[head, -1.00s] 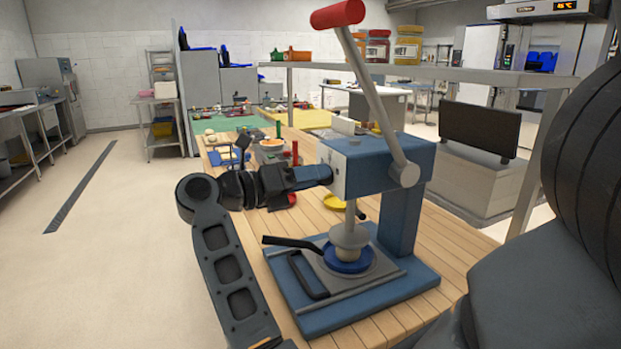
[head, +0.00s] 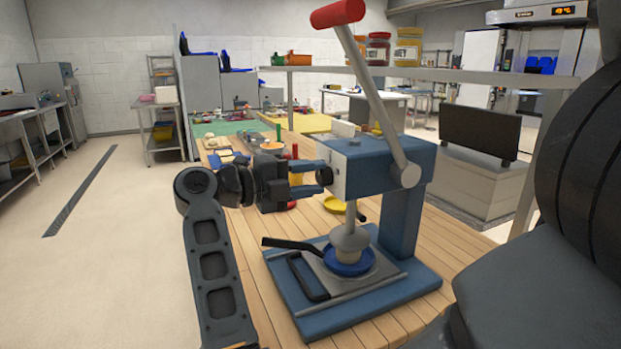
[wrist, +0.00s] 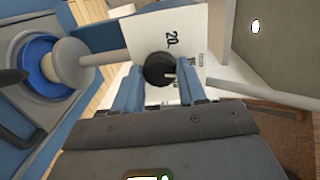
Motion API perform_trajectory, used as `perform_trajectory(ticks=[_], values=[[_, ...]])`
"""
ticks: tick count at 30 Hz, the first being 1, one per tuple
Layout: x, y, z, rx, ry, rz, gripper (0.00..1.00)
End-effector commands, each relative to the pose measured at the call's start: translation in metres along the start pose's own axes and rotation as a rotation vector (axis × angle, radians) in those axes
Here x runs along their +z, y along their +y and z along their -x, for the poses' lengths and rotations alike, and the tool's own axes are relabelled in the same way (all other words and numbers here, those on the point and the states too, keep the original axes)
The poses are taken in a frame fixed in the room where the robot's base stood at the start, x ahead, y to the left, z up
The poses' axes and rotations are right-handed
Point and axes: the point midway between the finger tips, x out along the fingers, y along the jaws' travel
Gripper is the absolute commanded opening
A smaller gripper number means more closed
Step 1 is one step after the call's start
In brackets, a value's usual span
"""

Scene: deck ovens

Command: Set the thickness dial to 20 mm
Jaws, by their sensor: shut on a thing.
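A blue hand press (head: 402,215) stands on the wooden table. A white scale plate (wrist: 192,32) on the side of its head carries a printed 20, lying sideways. The black round thickness dial (wrist: 160,68) sits on this plate, with a pale mark at its lower right edge. The 20 is above the dial in the wrist view. My gripper (wrist: 160,80) has its two blue fingers shut on the dial, one on each side. In the head view my gripper (head: 322,177) meets the left face of the press head, and the dial is small there. Which number the mark meets is unclear.
The press's long lever with a red handle (head: 337,13) rises above the head. Below are its plunger, a blue dish (head: 348,262) and black handles. A yellow plate (head: 335,204) and other items lie behind on the table. A metal rail (head: 460,75) runs behind.

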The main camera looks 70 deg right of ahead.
Motion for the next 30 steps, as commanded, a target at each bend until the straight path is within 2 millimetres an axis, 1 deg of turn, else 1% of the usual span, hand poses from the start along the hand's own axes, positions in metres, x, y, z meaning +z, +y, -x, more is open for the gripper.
perform_trajectory(ticks=[21, 30], values=[[0.0012, 0.0011, 0.0012, 0.028, 0.027, 0.683, 0.11], [0.0012, 0.0016, 0.0012, 0.039, 0.039, 0.946, 0.11]])
